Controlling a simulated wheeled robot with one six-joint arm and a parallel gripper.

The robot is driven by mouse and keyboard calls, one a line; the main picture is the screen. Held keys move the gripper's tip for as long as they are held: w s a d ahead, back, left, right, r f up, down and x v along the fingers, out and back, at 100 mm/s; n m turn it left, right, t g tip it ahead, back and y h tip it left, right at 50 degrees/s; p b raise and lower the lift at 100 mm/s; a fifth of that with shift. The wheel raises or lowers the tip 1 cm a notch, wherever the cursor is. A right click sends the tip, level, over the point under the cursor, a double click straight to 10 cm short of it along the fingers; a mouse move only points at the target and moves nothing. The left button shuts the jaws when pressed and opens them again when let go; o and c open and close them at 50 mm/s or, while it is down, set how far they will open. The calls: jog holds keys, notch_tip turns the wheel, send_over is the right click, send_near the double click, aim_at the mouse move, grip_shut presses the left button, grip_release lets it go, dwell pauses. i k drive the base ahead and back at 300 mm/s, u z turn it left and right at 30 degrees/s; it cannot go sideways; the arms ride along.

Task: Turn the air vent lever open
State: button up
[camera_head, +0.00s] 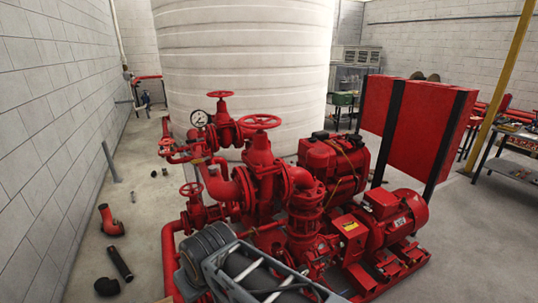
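The red fire pumpset (262,180) stands in the middle of the camera_head view, with pipes, valves and a motor. I cannot pick out the air vent lever for sure; it is too small to tell or hidden. A round pressure gauge (199,118) sits at the upper left of the pumpset. Red handwheels show on top of the valves, one at the centre (260,121) and one farther back (220,94). Grey and black parts of my arm cover the lower front of the pumpset. I cannot see my gripper's fingers.
A large white tank (245,50) stands behind the pumpset. A red panel (415,130) on black posts is at the right. Loose pipe pieces, one red (110,220) and one black (119,264), lie on the left floor. The floor between them and the block wall (45,120) is mostly clear.

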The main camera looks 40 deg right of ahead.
aim_at(197, 160)
jog(key=z, duration=0.65)
jog(key=i, duration=1)
jog(key=z, duration=0.05)
